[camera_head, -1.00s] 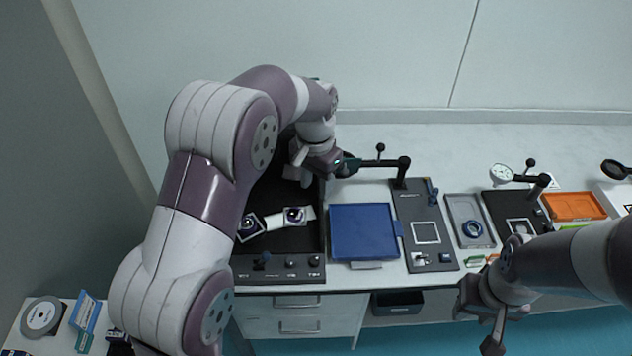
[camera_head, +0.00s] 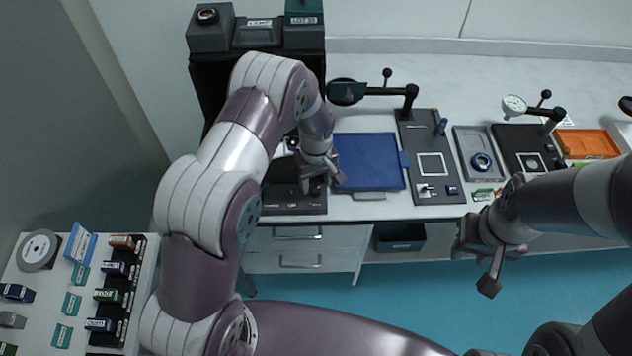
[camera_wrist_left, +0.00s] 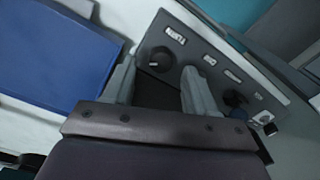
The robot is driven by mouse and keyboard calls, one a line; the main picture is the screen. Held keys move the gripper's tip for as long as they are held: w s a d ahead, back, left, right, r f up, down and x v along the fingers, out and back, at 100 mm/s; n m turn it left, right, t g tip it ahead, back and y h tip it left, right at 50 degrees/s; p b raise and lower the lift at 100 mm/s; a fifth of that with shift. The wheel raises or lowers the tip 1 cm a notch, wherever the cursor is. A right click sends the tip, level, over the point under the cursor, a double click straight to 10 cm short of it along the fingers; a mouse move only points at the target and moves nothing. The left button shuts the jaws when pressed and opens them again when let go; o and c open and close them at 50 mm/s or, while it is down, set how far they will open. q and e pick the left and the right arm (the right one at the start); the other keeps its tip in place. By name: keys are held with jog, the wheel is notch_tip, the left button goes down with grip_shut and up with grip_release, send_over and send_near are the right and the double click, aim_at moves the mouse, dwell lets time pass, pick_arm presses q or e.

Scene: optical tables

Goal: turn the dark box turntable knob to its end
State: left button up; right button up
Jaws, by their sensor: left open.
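The dark box (camera_head: 280,207) stands at the left end of the bench, its front panel partly hidden by my left arm. In the left wrist view the panel (camera_wrist_left: 208,72) fills the middle, with the round black turntable knob (camera_wrist_left: 160,59) beside a label that seems to read TURN. My left gripper (camera_head: 322,184) is open over the panel's right end. In the wrist view its fingertips (camera_wrist_left: 158,66) lie on either side of the turntable knob; contact cannot be told. My right gripper (camera_head: 474,268) hangs open and empty before the bench's front edge.
A blue tray (camera_head: 368,162) lies right beside the box. A second dark knob (camera_wrist_left: 235,98) sits farther along the panel. A black arm with a ball-ended post (camera_head: 388,82) stands behind the tray. A panel with a square window (camera_head: 433,165) is farther right.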

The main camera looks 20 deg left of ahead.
aim_at(316, 191)
pick_arm(q)
jog(key=shift+f, duration=1.2)
jog(key=shift+s, duration=0.1)
jog(key=c, duration=1.1)
jog(key=shift+o, duration=0.2)
jog(key=shift+m, duration=0.3)
jog(key=m+b, duration=0.1)
jog(key=m, duration=0.3)
jog(key=shift+m, duration=0.3)
jog(key=m+b, duration=0.1)
jog(key=m, duration=1.1)
jog(key=shift+m+b, duration=0.3)
jog(key=shift+b, duration=0.1)
jog(key=m, duration=0.6)
jog(key=shift+m, duration=0.3)
